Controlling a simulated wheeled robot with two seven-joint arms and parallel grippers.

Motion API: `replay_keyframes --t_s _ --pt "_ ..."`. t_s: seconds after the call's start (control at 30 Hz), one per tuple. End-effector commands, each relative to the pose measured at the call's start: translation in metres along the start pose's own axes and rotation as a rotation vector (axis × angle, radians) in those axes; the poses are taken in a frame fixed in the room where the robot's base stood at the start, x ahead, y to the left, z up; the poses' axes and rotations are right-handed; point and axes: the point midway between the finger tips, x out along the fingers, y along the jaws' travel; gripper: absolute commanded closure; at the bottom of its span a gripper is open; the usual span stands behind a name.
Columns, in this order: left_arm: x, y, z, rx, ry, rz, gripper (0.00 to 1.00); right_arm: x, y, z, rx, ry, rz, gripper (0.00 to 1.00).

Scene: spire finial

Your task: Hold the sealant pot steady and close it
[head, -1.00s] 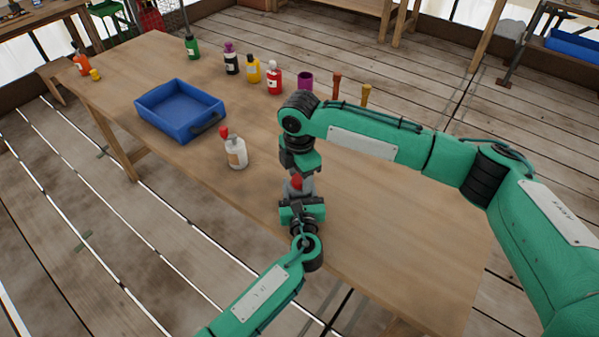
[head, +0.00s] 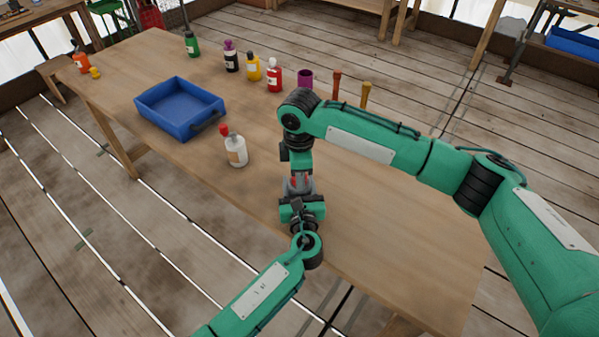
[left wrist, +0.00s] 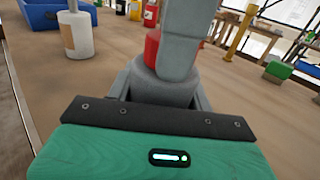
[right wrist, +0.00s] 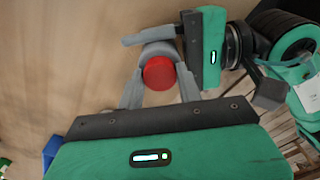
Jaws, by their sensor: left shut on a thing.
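The sealant pot (left wrist: 160,90) is grey and upright at the near edge of the table, with a red lid (right wrist: 159,73) at its top. My left gripper (head: 301,197) is shut on the pot from the near side, with a finger on each side of its body. My right gripper (right wrist: 160,80) points down from above with its fingers spread on either side of the red lid. Whether these fingers touch the lid is hard to see. How far the lid is seated cannot be seen.
A white bottle with a red cap (head: 236,152) stands left of the pot. A blue tray (head: 152,122) lies behind it. Several coloured bottles, a purple cup (head: 305,80) and two upright posts line the far edge. The table (head: 400,225) is clear on the right.

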Motion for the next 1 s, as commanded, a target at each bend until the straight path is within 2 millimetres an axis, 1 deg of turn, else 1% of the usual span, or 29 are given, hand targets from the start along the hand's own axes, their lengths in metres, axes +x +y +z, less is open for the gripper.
replay_keyframes --t_s 0.03,0.1,0.33,0.43,0.57,0.7,0.77,0.83,1.0 --pt "0.000 0.000 0.000 0.000 0.000 0.000 1.00 0.000 0.000 0.000 -0.001 0.000 0.000 0.54" --pt "0.000 0.000 0.000 0.000 0.000 0.000 1.00 0.000 0.000 0.000 -0.002 0.000 0.000 0.44" --pt "0.000 0.000 0.000 0.000 0.000 0.000 1.00 0.000 0.000 0.000 -0.003 0.000 0.000 0.44" --pt "0.000 0.000 0.000 0.000 0.000 0.000 1.00 -0.003 0.000 0.000 -0.003 0.001 0.001 0.44" --pt "0.000 0.000 0.000 0.000 0.000 0.000 1.00 -0.016 0.000 0.000 -0.004 0.001 0.000 0.44" --pt "0.000 0.000 0.000 0.000 0.000 -0.001 1.00 -0.036 0.000 -0.001 -0.005 0.001 0.002 0.44" --pt "0.000 0.000 0.000 0.000 0.000 0.000 1.00 -0.042 0.000 -0.001 -0.004 0.001 0.002 0.44" --pt "0.000 0.000 0.000 0.000 0.000 0.000 1.00 -0.045 0.000 0.000 -0.004 0.000 0.000 0.44" --pt "0.000 0.000 0.000 0.000 0.000 0.000 1.00 -0.045 0.000 0.000 -0.004 0.000 0.000 0.44"
